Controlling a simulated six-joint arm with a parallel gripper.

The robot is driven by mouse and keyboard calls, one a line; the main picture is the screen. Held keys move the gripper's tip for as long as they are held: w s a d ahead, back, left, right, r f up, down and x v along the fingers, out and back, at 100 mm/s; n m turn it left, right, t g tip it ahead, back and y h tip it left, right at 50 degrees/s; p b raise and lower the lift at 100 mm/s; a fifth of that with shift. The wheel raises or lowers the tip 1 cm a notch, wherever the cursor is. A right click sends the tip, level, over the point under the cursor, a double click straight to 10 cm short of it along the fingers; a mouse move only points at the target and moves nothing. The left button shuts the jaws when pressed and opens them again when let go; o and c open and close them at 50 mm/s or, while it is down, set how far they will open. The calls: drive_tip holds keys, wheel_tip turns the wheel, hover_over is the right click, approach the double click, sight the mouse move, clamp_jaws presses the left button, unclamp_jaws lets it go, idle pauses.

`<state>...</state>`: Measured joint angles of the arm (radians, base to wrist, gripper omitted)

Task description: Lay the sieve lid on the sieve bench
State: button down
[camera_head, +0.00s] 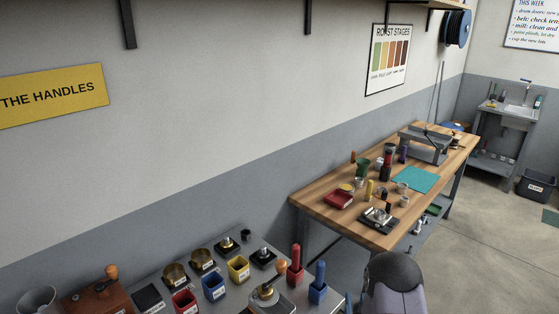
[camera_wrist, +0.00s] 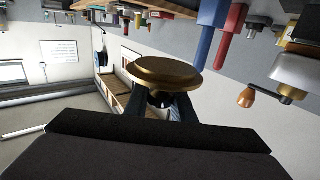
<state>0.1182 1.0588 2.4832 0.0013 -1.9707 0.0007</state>
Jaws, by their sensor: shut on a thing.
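The sieve lid (camera_wrist: 165,72), a round brass disc, is in my gripper (camera_wrist: 162,103) in the wrist view. The fingers are shut on the dark knob under the disc as pictured; the knob is partly hidden between them. The lid is clear of any surface in this view. The head view does not clearly show the lid or my fingers. No surface in view is labelled as the sieve bench, and I cannot tell which one it is. The candidates are the grey near bench (camera_head: 335,300) and the wooden table (camera_head: 318,205).
The near bench carries two brass round pans (camera_head: 175,275), coloured cups (camera_head: 238,268), a red cylinder (camera_head: 295,265) and a blue cylinder (camera_head: 318,280).

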drive_tip(key=a+y, duration=0.1)
drive_tip(key=a, duration=0.1)
drive_tip(key=a+n+y, duration=0.1)
drive_tip(key=a, duration=0.2)
drive_tip(key=shift+w+a, duration=0.1)
drive_tip(key=shift+w, duration=0.05)
drive_tip(key=s+a+r+n+g+y, duration=0.1)
drive_tip(key=s+a+r+n+y, duration=0.2)
drive_tip(key=a, duration=0.7)
drive_tip(key=s+a+r+n+g+y, duration=0.1)
drive_tip(key=s+a+r+n+y, duration=0.1)
drive_tip(key=a+y, duration=0.5)
drive_tip(key=s+a+r+n+g+y, duration=0.1)
drive_tip(key=s+a+r+n, duration=0.15)
drive_tip(key=a, duration=0.95)
drive_tip(key=s+a+r+n+g+y, duration=0.4)
drive_tip(key=s+a+r, duration=0.3)
drive_tip(key=s+a, duration=0.35)
drive_tip(key=s+a+r+n+g+y, duration=0.25)
drive_tip(key=s+a+r+g, duration=0.25)
drive_tip(key=s+a+r, duration=0.45)
drive_tip(key=w+a+f+t, duration=0.1)
drive_tip(key=a+f, duration=0.4)
drive_tip(key=f, duration=0.5)
drive_tip(key=shift+w+a+h, duration=0.35)
drive_tip(key=shift+w+a, duration=0.05)
